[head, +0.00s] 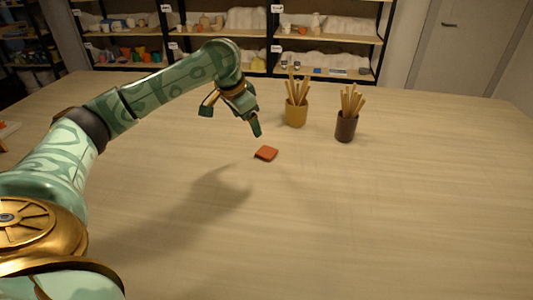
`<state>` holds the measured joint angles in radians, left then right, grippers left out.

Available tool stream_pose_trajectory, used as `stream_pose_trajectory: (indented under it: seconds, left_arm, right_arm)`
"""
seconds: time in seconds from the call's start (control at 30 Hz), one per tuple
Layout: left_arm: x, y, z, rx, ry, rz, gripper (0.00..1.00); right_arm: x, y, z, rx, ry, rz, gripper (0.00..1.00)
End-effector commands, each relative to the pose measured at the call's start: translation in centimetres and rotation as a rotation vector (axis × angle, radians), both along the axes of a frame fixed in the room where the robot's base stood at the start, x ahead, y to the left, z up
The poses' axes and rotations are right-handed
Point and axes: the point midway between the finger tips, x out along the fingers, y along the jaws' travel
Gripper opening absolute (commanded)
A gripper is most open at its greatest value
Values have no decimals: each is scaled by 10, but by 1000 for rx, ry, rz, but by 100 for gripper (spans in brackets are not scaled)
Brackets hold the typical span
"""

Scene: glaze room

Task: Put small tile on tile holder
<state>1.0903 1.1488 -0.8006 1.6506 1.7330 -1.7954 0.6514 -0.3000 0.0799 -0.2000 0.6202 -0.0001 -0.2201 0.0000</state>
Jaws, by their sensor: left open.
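A small orange-red tile (266,153) lies flat on the wooden table (350,215), near its middle. My left gripper (231,122) is open and empty above the table, up and to the left of the tile and apart from it. One of its green fingers points down close behind the tile in the picture. No tile holder can be made out for certain. My right gripper is not in view.
Shelves (330,76) with pottery stand beyond the table. The table's front and right are clear.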

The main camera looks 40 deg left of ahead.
Motion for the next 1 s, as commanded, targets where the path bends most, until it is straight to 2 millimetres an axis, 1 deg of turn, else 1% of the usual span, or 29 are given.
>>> stream_pose_trajectory:
  seconds: [0.03,0.1,0.23,0.27,0.37,0.5,0.63,0.73,0.93,1.0]
  left_arm:
    - [0,-1,0,-44,-5,97,78]
    - [0,-2,0,-99,-12,222,78]
    - [1,-2,-3,-149,-18,344,78]
    - [2,-1,-6,-154,-18,355,78]
    - [9,-1,-25,-159,-16,365,78]
    - [23,0,-61,-158,-14,364,78]
    - [35,1,-87,-157,-15,363,78]
    - [40,2,-99,-157,-16,361,78]
    - [46,2,-107,-155,-20,360,78]
    - [50,1,-115,-156,-18,360,78]
  right_arm:
    - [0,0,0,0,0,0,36]
    - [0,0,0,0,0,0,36]
    - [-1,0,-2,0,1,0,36]
    - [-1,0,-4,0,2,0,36]
    - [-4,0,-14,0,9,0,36]
    - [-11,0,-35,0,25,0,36]
    - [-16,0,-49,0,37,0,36]
    - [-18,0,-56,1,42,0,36]
    - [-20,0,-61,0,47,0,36]
    - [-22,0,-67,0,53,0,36]
